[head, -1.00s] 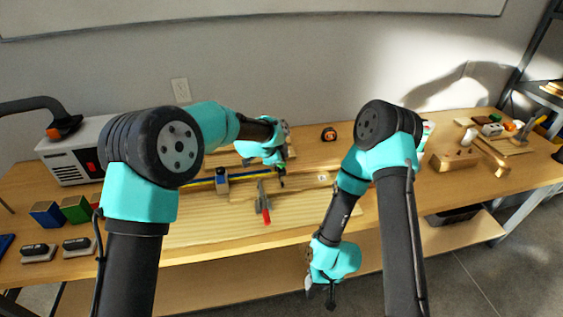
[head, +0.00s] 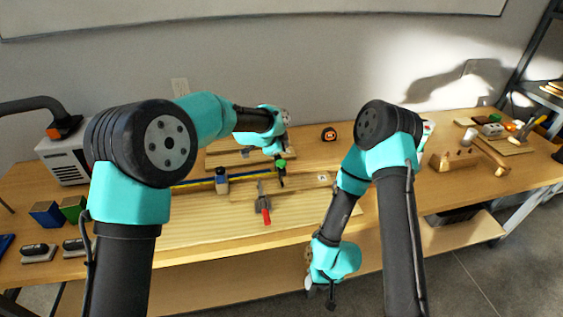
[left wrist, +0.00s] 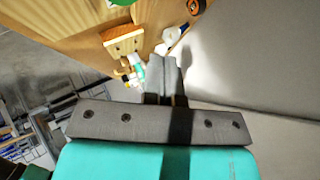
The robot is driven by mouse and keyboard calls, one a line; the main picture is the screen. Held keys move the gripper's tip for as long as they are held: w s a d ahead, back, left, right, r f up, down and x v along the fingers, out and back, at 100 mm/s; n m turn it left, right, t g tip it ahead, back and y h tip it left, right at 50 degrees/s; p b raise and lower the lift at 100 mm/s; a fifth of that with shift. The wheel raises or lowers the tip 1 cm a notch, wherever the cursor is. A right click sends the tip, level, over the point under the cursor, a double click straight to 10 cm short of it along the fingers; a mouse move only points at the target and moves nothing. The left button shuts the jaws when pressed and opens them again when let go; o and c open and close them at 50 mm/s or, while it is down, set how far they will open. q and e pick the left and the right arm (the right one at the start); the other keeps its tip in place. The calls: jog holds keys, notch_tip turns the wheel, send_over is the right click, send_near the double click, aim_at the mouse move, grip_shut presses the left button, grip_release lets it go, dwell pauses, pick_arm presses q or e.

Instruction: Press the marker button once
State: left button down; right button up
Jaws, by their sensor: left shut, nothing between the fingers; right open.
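A slim dark post with a green top (head: 281,164) stands among the wooden boards at mid-bench in the head view. It looks like the marker button, though I cannot be sure. A green round part (left wrist: 122,2) shows at the top edge of the left wrist view. My left gripper (head: 286,145) is just behind and above the green top, partly hidden by its own wrist. Its closed, empty fingers (left wrist: 166,75) show in the left wrist view. No contact with the green top is visible. My right gripper (head: 320,289) hangs open and empty in front of the bench edge.
A red-handled clamp (head: 265,207) lies on the front board. A tape measure (head: 329,134) sits behind. A wooden block (head: 452,162) and several small items stand at right.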

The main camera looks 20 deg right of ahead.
pick_arm(q)
jog(key=shift+r, duration=1.15)
jog(key=shift+f, duration=0.1)
